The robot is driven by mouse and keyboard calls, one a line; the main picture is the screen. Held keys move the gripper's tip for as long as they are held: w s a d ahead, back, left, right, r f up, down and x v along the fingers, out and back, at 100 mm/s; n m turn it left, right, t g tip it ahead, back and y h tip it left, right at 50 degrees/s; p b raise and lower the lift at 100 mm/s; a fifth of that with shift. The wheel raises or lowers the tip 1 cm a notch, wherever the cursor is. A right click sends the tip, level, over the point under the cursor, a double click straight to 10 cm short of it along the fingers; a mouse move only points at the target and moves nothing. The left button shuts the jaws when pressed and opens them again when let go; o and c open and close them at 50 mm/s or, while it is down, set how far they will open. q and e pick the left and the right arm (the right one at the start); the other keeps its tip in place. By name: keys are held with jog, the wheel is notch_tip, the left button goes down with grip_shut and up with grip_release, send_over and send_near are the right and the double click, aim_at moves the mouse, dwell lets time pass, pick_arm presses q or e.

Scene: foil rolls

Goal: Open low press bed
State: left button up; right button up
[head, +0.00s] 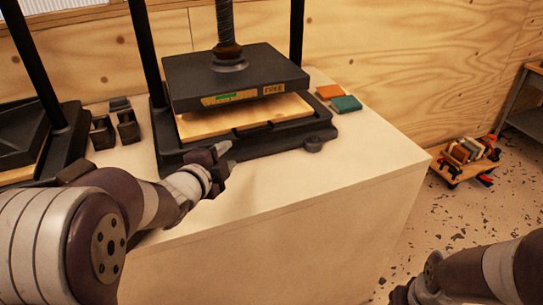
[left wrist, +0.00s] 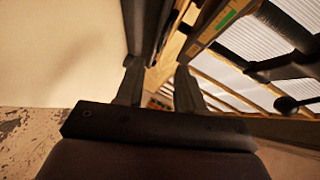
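A dark press stands on the pale bench in the head view. Its upper plate (head: 235,75), with a green label and a "FREE" label, hangs level above the bed (head: 270,143). A light wooden board (head: 240,115) lies on the bed, with a gap between board and plate. My left gripper (head: 222,160) is at the bed's front edge; contact cannot be told. In the left wrist view its fingers (left wrist: 158,85) stand apart with nothing seen held between them. My right arm shows at the lower right; its gripper (head: 403,293) is cut off by the frame edge.
A second press (head: 22,138) stands at the left. Small dark blocks (head: 115,124) lie between the presses. An orange block (head: 329,92) and a green block (head: 346,103) lie right of the press. The bench front is clear. A loaded dolly (head: 466,160) stands on the floor.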

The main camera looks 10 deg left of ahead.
aim_at(255, 134)
pick_arm(q)
jog(key=shift+m+t+h, duration=0.4)
jog(key=shift+m+h, duration=0.1)
jog(key=shift+m, duration=0.4)
jog(key=b+x, duration=0.1)
jog(key=x, duration=1.2)
jog(key=shift+f, duration=0.15)
grip_shut()
